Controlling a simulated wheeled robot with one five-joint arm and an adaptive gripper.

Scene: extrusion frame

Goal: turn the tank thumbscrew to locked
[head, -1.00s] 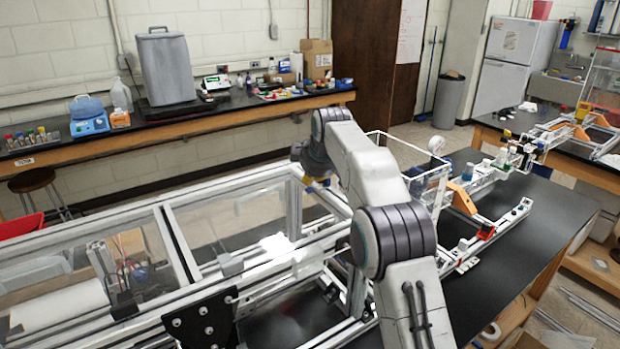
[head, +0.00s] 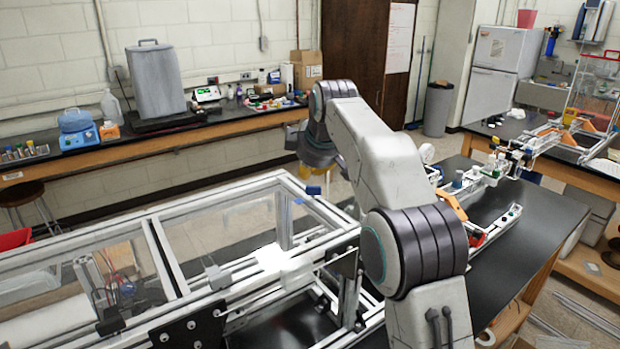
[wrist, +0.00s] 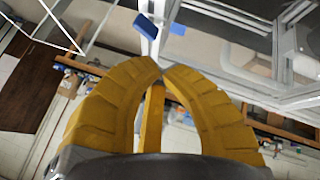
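A small blue piece, perhaps the thumbscrew, stands at the top of the frame just below the gripper (head: 313,190). In the wrist view the blue piece (wrist: 147,34) lies just beyond the fingertips, apart from them in the picture. A smaller blue bit (wrist: 177,29) is beside it. I cannot read its locked or unlocked position.
The extrusion frame (head: 150,217) with clear panels fills the lower left. A black bench (head: 540,215) with white rails and orange parts lies to the right. A back bench (head: 220,112) holds a grey tank and bottles. Some floor shows between frame and back bench.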

